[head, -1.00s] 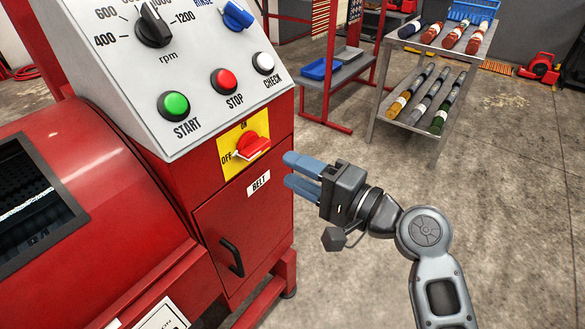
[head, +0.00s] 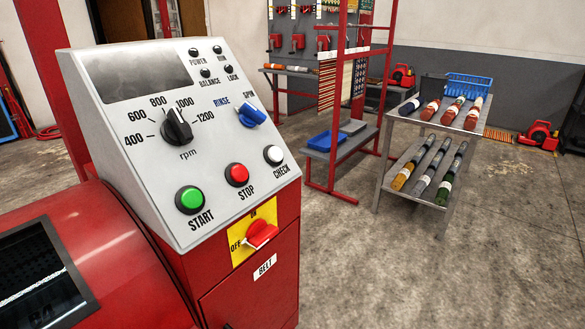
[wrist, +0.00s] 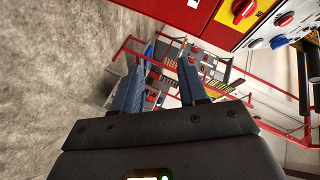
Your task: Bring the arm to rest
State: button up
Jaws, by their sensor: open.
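My gripper (wrist: 160,85) shows in the wrist view, with its two blue fingers spread apart and nothing between them. It is out of the head view. In the wrist view the red machine's control panel (wrist: 285,20) and its red belt switch (wrist: 243,10) lie at the upper right, apart from the fingers. In the head view the grey sloped panel (head: 135,140) carries a black rpm knob (head: 177,127), a blue rinse/spin knob (head: 251,115) and green, red and white buttons. The red belt switch (head: 261,235) sits on a yellow plate below.
A red machine drum housing (head: 95,235) fills the lower left. A grey two-tier cart (head: 388,190) with rolled rugs stands at the right, beside a red rack (head: 328,180) with a blue tray (head: 325,141). The concrete floor (head: 420,280) at the lower right is clear.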

jog(key=s+d+r+n+h+p, duration=0.1)
jog(key=s+d+r+h, duration=0.15)
jog(key=s, duration=0.35)
jog(key=s+d+r+n+h+p, duration=0.1)
jog(key=s+d+h, duration=0.15)
jog(key=s, duration=0.45)
jog(key=s+d+r+n+t+p, duration=0.1)
jog(key=s+d+r+n+p, duration=0.1)
jog(key=s+r+n, duration=0.4)
jog(key=s+d+r, duration=0.1)
jog(key=s+r, duration=0.4)
jog(key=shift+s+p, duration=0.3)
jog(key=shift+r, duration=0.1)
